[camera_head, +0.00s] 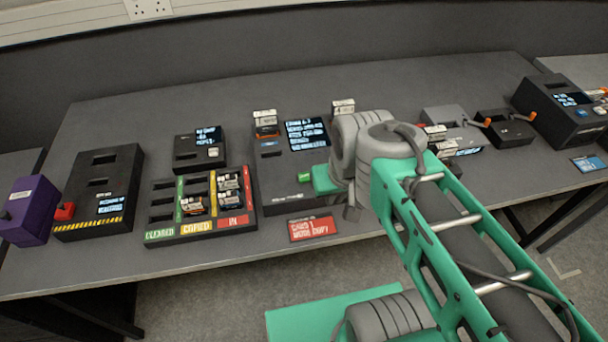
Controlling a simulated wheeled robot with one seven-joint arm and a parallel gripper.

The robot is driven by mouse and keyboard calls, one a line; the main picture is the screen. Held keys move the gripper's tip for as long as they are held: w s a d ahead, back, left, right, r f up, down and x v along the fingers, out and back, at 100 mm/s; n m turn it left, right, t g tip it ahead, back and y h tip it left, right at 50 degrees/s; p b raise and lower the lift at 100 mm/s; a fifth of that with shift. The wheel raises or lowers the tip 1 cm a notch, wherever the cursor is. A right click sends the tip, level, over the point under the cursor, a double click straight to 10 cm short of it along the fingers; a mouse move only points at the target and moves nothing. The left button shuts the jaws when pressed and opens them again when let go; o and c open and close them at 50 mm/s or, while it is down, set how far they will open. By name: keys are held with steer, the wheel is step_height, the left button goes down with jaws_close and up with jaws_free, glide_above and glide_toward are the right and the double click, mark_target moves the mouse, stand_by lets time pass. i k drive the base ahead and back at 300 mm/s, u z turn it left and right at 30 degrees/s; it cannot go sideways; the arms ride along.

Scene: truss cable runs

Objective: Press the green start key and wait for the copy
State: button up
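The copier (272,178) is a dark box near the middle of the bench with a lit text screen (307,134). Its small bright green start key (304,177) shows on the front right of its top. My gripper (318,180) is at the copier's right front, its teal part just right of the key. Its fingertips are too small and hidden to tell open from shut, and I cannot tell whether it touches the key. One labelled cartridge (265,123) stands in the copier's back left, and another (342,107) stands at the back right, partly behind my arm.
A sorting tray (158,234) with green, yellow and red sections holds several cartridges. A red card (312,228) lies before the copier. A striped black box (97,190) and purple box (30,208) stand left. More devices (560,107) stand right. My arm covers the bench's right-centre.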

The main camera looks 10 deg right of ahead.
mark_target(303, 177)
steer(key=k, duration=1.35)
steer(key=u, duration=0.5)
steer(key=i, duration=0.45)
steer(key=u, duration=0.6)
steer(key=i, duration=1.05)
steer(key=z, duration=0.55)
